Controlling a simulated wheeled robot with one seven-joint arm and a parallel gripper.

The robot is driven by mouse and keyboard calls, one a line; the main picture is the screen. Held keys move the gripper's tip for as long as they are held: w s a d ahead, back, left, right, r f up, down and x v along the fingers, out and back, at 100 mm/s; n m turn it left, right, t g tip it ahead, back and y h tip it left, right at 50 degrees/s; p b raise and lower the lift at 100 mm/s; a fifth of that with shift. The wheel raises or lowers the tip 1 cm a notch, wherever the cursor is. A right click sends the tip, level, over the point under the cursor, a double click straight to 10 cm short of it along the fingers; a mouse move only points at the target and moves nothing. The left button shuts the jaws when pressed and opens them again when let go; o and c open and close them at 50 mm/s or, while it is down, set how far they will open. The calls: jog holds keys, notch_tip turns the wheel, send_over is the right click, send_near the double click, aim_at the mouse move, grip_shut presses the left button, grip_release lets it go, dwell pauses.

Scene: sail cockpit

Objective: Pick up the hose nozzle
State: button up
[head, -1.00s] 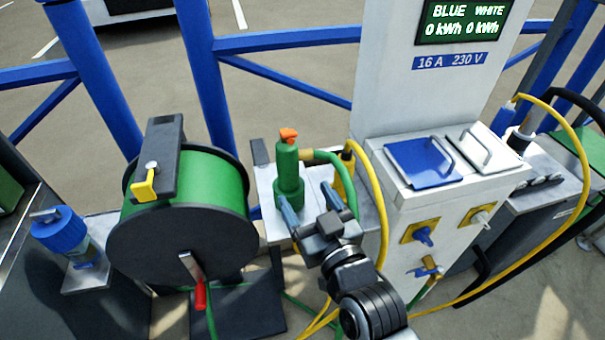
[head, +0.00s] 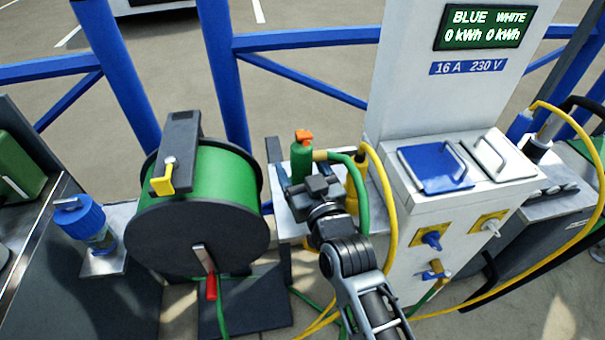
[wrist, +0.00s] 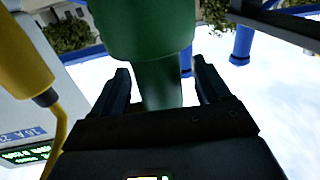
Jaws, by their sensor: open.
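The hose nozzle (head: 302,158) is a green upright cylinder with an orange top, and a green hose runs from its right side. It stands on a small grey shelf (head: 290,228) between the reel and the white pedestal. My gripper (head: 303,188) is in front of the nozzle and hides its lower part in the head view. In the wrist view the nozzle (wrist: 145,28) is close, its narrower part between the two open fingers of my gripper (wrist: 163,82), with gaps on both sides. Touching is not visible.
A yellow nozzle (head: 355,185) with a yellow hose stands just right of the green one. A green hose reel (head: 205,205) is at left. The white pedestal (head: 410,225) with lidded sockets is at right. Blue railings (head: 300,40) run behind.

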aim_at(305, 163)
jog(key=shift+r, duration=0.1)
jog(key=c, duration=1.4)
jog(key=shift+r, duration=0.1)
jog(key=shift+r, duration=0.65)
notch_tip(305, 163, up, 2)
jog(key=shift+r, duration=0.15)
jog(key=shift+s+d+r, duration=0.2)
jog(key=shift+d+r, duration=1.5)
jog(key=shift+d, duration=0.25)
jog(key=shift+s+d+r, duration=0.25)
jog(key=shift+d+r, duration=1.45)
jog(key=shift+d, duration=0.2)
jog(key=shift+s+d+r, duration=0.2)
jog(key=shift+d+r, duration=1.5)
jog(key=shift+d, duration=0.25)
jog(key=shift+b, duration=0.3)
